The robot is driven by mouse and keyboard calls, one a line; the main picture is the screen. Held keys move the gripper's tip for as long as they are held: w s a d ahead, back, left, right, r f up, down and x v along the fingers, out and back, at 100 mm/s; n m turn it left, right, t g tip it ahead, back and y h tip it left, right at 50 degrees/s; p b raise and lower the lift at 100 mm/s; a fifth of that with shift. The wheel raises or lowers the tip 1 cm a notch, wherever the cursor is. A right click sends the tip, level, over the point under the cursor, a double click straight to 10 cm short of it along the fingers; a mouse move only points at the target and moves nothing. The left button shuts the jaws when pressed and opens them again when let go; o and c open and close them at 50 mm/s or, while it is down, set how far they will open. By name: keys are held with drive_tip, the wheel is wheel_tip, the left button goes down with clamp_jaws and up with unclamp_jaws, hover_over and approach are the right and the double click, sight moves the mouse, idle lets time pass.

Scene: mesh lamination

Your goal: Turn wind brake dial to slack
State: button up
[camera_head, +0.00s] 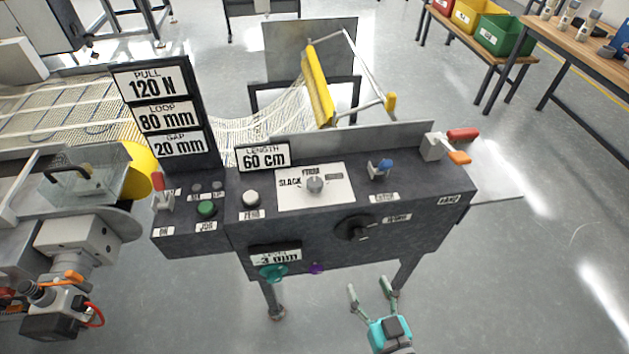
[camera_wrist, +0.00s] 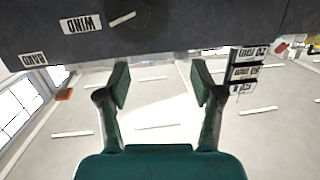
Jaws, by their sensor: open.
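A grey dial (camera_head: 315,184) sits on a white plate (camera_head: 330,200) on top of the dark console (camera_head: 425,190). The plate reads SLACK at its left; the other markings are too small to read surely. The dial is not clear in the wrist view. My gripper (camera_head: 368,288) is open and empty, low in front of the console and below the dial's level. Its two spread fingers (camera_wrist: 161,85) show in the wrist view, with only floor between them.
A black knob (camera_head: 357,228) is on the console's front face; it shows beside a WIND label in the wrist view (camera_wrist: 128,12). Floor in front is clear.

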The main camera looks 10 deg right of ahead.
sight(319, 188)
drive_tip(key=w+a+r+n+y, duration=0.1)
drive_tip(key=w+a+r, duration=0.1)
drive_tip(key=w, duration=0.6)
drive_tip(key=w+a+r+n+y, duration=0.1)
drive_tip(key=w+a+r, duration=0.2)
drive_tip(key=w, duration=0.6)
drive_tip(key=w+a+r+t+y, duration=0.1)
drive_tip(key=w+a+r+y, duration=0.1)
drive_tip(key=w, duration=0.7)
drive_tip(key=shift+a+r+n, duration=0.25)
drive_tip(key=shift+a+n, duration=0.15)
drive_tip(key=shift+s, duration=0.1)
drive_tip(key=c, duration=1.2)
